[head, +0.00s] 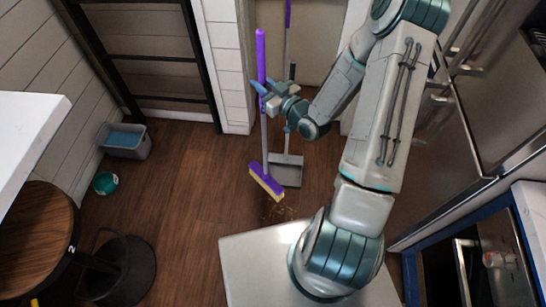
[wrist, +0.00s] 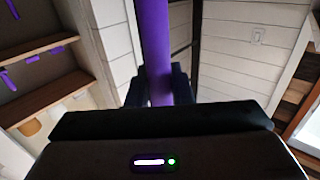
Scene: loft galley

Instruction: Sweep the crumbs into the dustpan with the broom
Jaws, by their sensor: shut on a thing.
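My gripper (head: 263,90) is shut on the purple handle of the broom (head: 262,60), partway up. The wrist view shows the purple handle (wrist: 156,45) between my two dark fingers (wrist: 160,88). The broom is nearly upright, its purple head with pale yellow bristles (head: 267,184) low at the floor; I cannot tell if the bristles touch it. The grey dustpan (head: 286,172) is on the floor just behind and right of the broom head, its upright handle partly hidden by my gripper. Small brown crumbs (head: 278,211) lie on the floor in front of the broom head.
A grey bin (head: 125,141) with blue inside and a green round object (head: 106,183) are at the left. A round wooden stool (head: 35,235) stands front left. Steel cabinets (head: 500,90) line the right. Wooden floor (head: 185,190) left of the broom is clear.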

